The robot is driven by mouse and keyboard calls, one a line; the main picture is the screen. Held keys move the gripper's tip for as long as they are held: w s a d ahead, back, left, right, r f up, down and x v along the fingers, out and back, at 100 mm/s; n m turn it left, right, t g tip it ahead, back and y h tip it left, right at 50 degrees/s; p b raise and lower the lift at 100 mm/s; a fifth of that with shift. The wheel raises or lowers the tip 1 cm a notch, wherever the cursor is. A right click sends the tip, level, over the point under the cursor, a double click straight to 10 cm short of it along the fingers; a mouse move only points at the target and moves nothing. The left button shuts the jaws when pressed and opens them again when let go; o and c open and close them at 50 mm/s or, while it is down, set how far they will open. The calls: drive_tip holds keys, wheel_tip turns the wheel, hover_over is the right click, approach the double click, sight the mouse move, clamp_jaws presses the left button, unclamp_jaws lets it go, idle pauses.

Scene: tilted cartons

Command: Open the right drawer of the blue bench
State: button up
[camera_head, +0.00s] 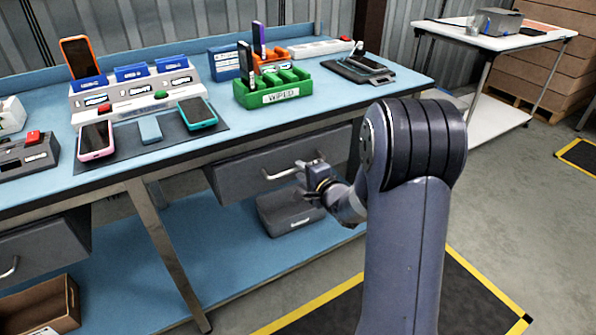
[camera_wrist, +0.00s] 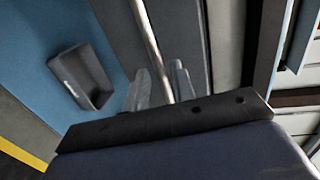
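The blue bench (camera_head: 330,97) has a grey right drawer (camera_head: 235,178) under its top, with a pale bar handle (camera_head: 275,174). The drawer front looks about flush with the bench; a small gap cannot be ruled out. My gripper (camera_head: 312,168) is at the right part of this handle. In the wrist view, the handle bar (camera_wrist: 148,35) runs between the two fingers of my gripper (camera_wrist: 160,88). The fingers stand apart on either side of the bar, with a visible gap on the left. The drawer front (camera_wrist: 187,40) is just beyond.
A grey bin (camera_head: 290,217) sits on the lower shelf (camera_head: 225,255) below the drawer. Phones, a green rack (camera_head: 272,92) and trays stand on the bench top. A left drawer (camera_head: 45,250) is at the far left. A white table (camera_head: 490,38) stands behind right.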

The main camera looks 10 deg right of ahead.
drive_tip(key=shift+x, duration=1.45)
drive_tip(key=shift+c, duration=0.4)
clamp_jaws()
